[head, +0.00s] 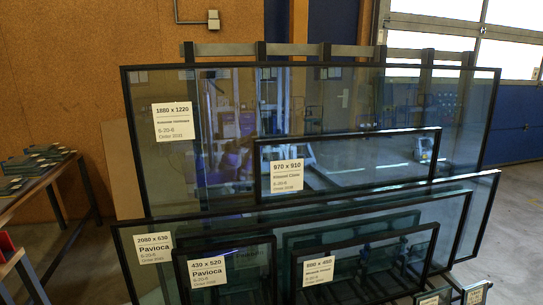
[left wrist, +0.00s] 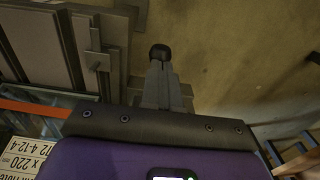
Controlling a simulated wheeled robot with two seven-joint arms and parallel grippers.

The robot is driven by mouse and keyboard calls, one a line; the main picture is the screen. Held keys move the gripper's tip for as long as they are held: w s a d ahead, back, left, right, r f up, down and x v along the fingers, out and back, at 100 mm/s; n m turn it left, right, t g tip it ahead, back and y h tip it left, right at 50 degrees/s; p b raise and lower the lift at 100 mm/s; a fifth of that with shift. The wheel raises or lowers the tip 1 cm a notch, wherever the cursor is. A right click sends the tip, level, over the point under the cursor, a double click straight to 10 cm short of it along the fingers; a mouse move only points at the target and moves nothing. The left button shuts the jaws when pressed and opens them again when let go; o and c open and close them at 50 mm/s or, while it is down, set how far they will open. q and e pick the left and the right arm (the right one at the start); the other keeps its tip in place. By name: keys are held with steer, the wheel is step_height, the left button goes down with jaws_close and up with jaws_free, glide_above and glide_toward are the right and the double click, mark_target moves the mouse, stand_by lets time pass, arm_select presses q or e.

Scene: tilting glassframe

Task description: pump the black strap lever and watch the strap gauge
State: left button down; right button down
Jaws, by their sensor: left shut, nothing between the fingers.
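My left gripper (left wrist: 160,75) shows in the left wrist view, its grey fingers closed together beyond a dark bolted plate and a purple body. A small black rounded piece (left wrist: 160,52) shows at the fingertips; I cannot tell whether it is the tips or the end of the black strap lever. An orange strap (left wrist: 35,108) runs in from the left edge and passes behind the gripper. I cannot make out a strap gauge in either view. A small lit display (left wrist: 172,175) sits at the bottom edge, cut off. Neither gripper shows in the head view.
Several black-framed glass panes stand in a rack in the head view, the largest (head: 400,115) at the back. A bench with stacked pieces (head: 35,160) stands at left. A grey frame post (left wrist: 97,60) is left of the gripper. Floor (left wrist: 230,60) shows to its right.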

arm_select(q)
steer(key=shift+f, duration=3.2)
step_height(320, 180, up, 10)
steer(key=p, duration=0.7)
steer(key=shift+r, duration=0.1)
steer(key=s+d+r+h, duration=0.1)
steer(key=s+d+r, duration=0.4)
steer(key=r, duration=0.3)
steer(key=s+d+r+h+p, duration=0.1)
steer(key=s+d+r, duration=0.4)
steer(key=r, duration=0.3)
steer(key=s+d+r+h+p, duration=0.1)
steer(key=s+d+r+h, duration=0.1)
steer(key=s+d+r, duration=0.3)
step_height(320, 180, up, 3)
steer(key=shift+s+d+f+t, duration=0.1)
steer(key=shift+s+d+t, duration=0.2)
steer(key=shift+s+d, duration=0.15)
